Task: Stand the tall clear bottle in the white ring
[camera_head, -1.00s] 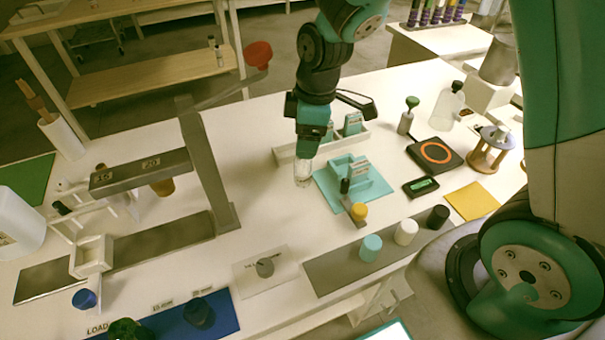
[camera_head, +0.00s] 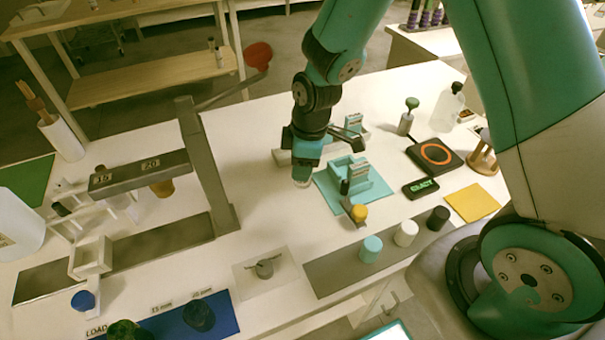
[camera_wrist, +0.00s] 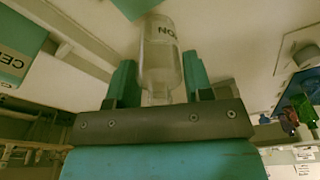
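A clear bottle (camera_wrist: 160,55) with a dark-lettered label is between the two teal fingers of my gripper (camera_wrist: 160,75) in the wrist view. Its neck points toward my palm. The fingers flank it closely; whether they press on it I cannot tell. In the head view my gripper (camera_head: 306,165) points down at the middle of the bench, and only the bottle's lower end (camera_head: 302,183) shows below it, left of the teal tray. I cannot make out a white ring for certain.
The teal tray (camera_head: 328,194) stands just right of my gripper. A dark plate with an orange ring (camera_head: 435,153), a green-lit display (camera_head: 421,187) and a black-capped bottle (camera_head: 447,108) are farther right. A grey frame (camera_head: 205,165) rises on the left. White bench is clear between.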

